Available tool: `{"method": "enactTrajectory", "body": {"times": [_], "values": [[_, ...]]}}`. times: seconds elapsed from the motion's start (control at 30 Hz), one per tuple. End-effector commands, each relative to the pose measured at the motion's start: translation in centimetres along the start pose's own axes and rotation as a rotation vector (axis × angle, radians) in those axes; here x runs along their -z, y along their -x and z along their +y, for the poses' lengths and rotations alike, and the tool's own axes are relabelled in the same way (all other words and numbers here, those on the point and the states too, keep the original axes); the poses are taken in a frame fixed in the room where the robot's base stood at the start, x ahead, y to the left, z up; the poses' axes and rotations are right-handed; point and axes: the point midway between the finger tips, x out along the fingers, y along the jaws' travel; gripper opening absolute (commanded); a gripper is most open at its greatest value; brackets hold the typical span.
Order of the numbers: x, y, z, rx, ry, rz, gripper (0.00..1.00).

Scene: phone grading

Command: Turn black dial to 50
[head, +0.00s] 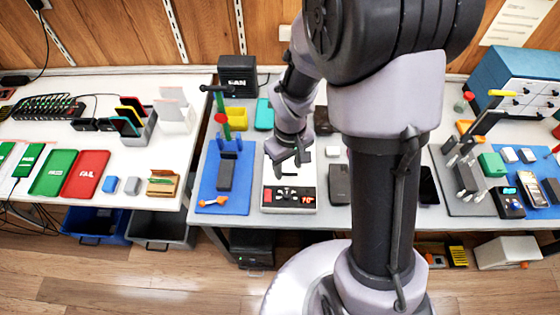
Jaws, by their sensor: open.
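My gripper (290,161) is open and points down over a light-grey flat device (278,208) in the middle of the bench. The device has a dark control strip near its front edge and a small red lit display (308,199); its digits are too small to read surely. No black dial can be made out clearly on it, and my gripper covers part of its top. A small black box (508,204) with a lit display stands on the right; a knob on it cannot be told for certain. My gripper appears empty, and its contact with the device cannot be told.
A blue mat (238,202) with a dark phone and an orange piece lies left of the device. A dark phone (339,184) lies close on its right. A black FAN box (238,76) stands behind. Green and red trays (86,174) lie on the left table.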

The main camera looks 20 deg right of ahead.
Motion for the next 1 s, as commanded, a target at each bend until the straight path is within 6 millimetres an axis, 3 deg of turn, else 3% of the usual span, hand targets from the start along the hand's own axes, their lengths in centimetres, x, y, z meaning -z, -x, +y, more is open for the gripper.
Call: {"method": "enactTrajectory", "body": {"times": [0.03, 0.2, 0.43, 0.63, 0.97, 1.0], "values": [[-0.1, -2.0, -0.1, 0.002, -0.001, -0.005, 0.47], [-0.2, -7.4, -0.1, 0.002, -0.003, -0.006, 0.47], [-0.2, -13.1, -0.1, 0.002, -0.005, -0.003, 0.47], [-0.1, -15.1, 0.0, 0.001, -0.004, -0.001, 0.47], [-0.1, -15.3, 0.0, 0.001, -0.005, 0.0, 0.47], [-0.1, -15.3, 0.0, 0.001, -0.005, 0.0, 0.4]]}}
